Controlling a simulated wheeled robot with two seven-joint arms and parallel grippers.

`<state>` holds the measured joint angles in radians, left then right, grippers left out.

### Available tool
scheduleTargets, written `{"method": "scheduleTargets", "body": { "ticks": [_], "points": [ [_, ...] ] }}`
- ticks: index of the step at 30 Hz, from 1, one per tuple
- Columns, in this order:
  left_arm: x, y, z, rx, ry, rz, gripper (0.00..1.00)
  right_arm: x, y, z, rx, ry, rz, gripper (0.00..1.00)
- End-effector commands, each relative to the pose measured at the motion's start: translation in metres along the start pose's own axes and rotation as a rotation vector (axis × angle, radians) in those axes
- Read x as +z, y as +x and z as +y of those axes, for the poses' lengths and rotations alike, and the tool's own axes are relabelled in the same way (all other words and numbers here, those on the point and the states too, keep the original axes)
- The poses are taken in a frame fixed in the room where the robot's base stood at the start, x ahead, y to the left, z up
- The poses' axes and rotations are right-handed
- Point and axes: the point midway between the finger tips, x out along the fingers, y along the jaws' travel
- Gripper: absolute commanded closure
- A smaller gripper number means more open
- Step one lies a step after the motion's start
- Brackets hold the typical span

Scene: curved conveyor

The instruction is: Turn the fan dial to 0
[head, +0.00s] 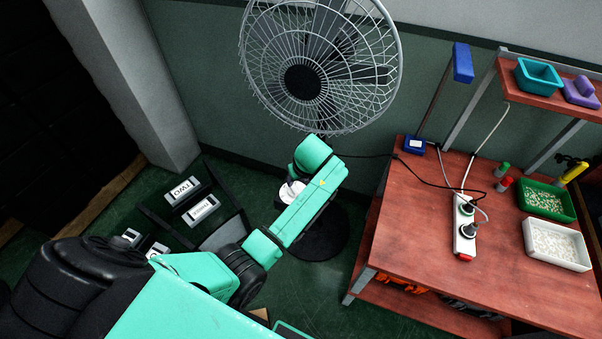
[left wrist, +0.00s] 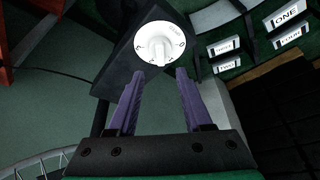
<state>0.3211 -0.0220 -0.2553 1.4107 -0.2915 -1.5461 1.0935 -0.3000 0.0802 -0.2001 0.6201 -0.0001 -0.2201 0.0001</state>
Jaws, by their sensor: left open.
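The fan dial (left wrist: 160,43) is a round white knob with a raised grip bar across its middle, on a dark panel (left wrist: 125,72) in the left wrist view. Small marks ring its face; I cannot read surely which one the bar points to. In the head view the dial (head: 291,191) is partly covered by my left arm. My left gripper (left wrist: 160,73) has two purple fingers, open and empty, with their tips just short of the dial, one toward each side. Its fingers are hidden in the head view. The fan (head: 303,82) stands against the wall. My right gripper is not in view.
Labelled dark bins (head: 190,215) stand on the floor left of the fan. A red-brown table (head: 430,240) on the right holds a power strip (head: 465,228), a green tray (head: 523,205) and a white tray (head: 528,250). A black cable runs from the fan to the table.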

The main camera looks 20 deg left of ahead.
Motion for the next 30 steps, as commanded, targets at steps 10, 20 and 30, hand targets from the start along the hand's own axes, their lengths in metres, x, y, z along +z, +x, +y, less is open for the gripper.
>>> {"method": "scheduleTargets", "body": {
  "ticks": [10,20,30],
  "points": [
    [0.0,-0.063,0.0,0.0,-0.001,0.0,0.5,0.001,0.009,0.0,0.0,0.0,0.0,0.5],
    [0.0,-0.064,0.0,-0.001,0.0,0.001,0.5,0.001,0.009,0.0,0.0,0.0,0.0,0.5],
    [0.031,-0.042,-0.039,0.049,0.186,-0.057,0.5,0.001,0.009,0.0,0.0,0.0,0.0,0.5]
  ]
}}
